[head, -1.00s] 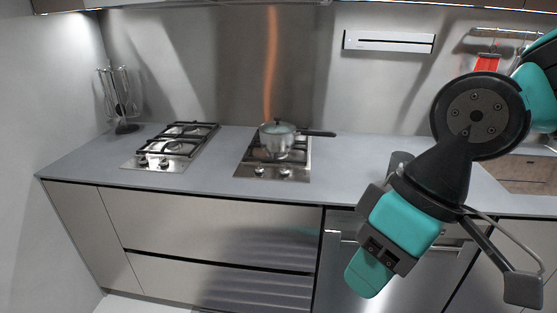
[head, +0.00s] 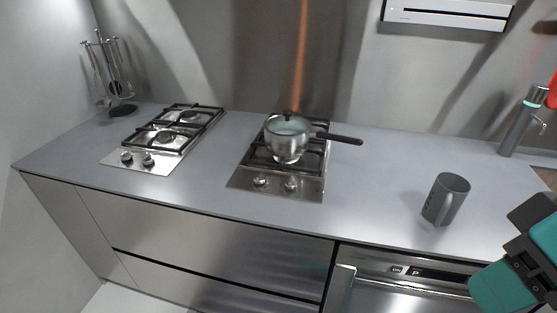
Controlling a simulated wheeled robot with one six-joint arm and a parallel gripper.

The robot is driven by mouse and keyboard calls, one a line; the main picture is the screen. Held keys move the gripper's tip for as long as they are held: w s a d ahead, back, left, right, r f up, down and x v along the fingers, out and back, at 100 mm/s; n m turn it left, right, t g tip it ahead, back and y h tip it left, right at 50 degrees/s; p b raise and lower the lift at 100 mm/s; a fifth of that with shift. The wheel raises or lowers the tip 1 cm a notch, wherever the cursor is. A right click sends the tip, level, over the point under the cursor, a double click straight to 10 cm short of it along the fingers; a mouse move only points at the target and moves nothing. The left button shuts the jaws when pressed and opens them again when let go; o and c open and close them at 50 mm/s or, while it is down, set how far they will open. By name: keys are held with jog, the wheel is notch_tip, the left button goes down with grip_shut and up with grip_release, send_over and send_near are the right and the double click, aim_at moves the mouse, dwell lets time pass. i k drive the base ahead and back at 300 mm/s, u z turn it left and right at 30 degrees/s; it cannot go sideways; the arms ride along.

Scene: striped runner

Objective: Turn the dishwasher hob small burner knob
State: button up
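The right hob (head: 247,178), left of and nearest the dishwasher, has two silver knobs on its front plate: a left knob (head: 260,181) and a right knob (head: 291,186). Which one serves the small burner cannot be told. A steel pot (head: 287,140) with a lid and dark handle covers part of its grate. The dishwasher (head: 400,290) is under the counter at the right. The left hob (head: 150,165) also has two front knobs. My teal and dark gripper (head: 512,275) is at the lower right, partly cut off, well apart from the knobs; its opening cannot be made out.
A utensil stand (head: 122,110) is at the back left. The counter before the hobs is clear.

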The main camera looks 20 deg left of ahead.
aim_at(259, 179)
jog(key=u, duration=0.3)
jog(key=i, duration=0.85)
jog(key=u, duration=0.55)
